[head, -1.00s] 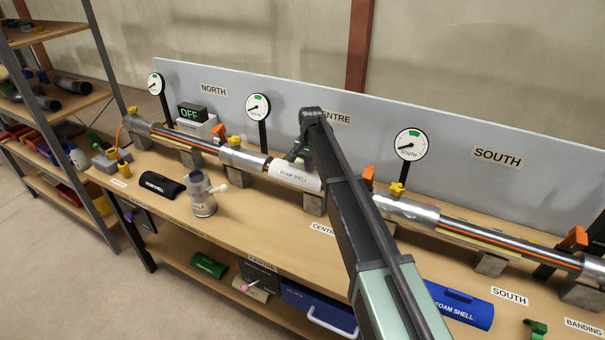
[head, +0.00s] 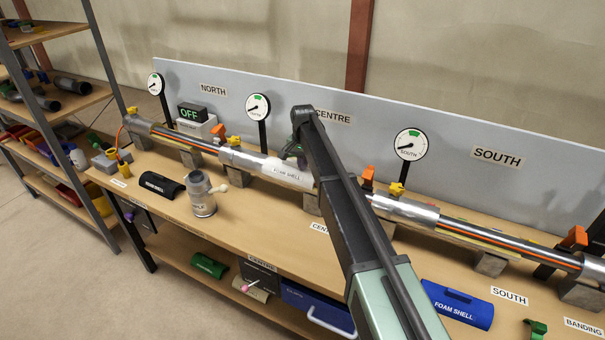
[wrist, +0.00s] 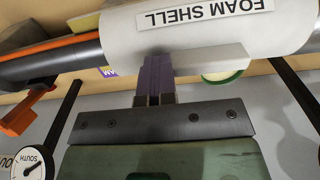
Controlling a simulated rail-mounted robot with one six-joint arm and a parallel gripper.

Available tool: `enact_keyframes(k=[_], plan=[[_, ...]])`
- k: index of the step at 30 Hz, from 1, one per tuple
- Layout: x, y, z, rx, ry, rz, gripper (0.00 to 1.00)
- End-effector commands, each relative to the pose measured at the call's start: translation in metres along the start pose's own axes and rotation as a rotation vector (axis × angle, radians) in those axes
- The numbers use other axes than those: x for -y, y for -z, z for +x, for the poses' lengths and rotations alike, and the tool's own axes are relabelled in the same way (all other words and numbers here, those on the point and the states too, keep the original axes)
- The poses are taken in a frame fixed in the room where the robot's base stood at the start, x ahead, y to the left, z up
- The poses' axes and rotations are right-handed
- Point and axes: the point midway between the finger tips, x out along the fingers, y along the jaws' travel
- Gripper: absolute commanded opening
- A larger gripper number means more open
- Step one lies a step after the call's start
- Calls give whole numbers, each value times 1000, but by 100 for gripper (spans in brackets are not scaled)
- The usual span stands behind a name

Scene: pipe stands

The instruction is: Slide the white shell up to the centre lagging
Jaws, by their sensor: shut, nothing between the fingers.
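The white foam shell (head: 287,173) sits around the pipe near the CENTRE sign, its label facing out. Its left end appears to meet the silver lagging (head: 240,158), with no clear gap in the head view. In the wrist view the shell (wrist: 200,33) has a white tab (wrist: 212,62) along its side. My gripper (wrist: 156,76) is shut and empty, its purple fingers beside the tab's left end and seemingly touching it. In the head view my arm hides the fingers and the shell's right end.
Bare pipe (wrist: 75,52) shows left of the shell in the wrist view. Another silver lagging (head: 405,208) is to the right. Pipe stands, gauges (head: 258,106) and orange clamps (head: 368,173) line the pipe. A grey canister (head: 202,195) and black shell (head: 160,184) are on the bench.

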Motion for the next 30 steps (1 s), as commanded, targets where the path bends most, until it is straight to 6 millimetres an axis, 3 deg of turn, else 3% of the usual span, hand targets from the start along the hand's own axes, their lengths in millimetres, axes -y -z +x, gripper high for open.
enact_keyframes(k=[17, 30], plan=[[-12, 0, -4, 0, 1, 0, 0], [-12, 0, -62, 0, 1, 0, 0]])
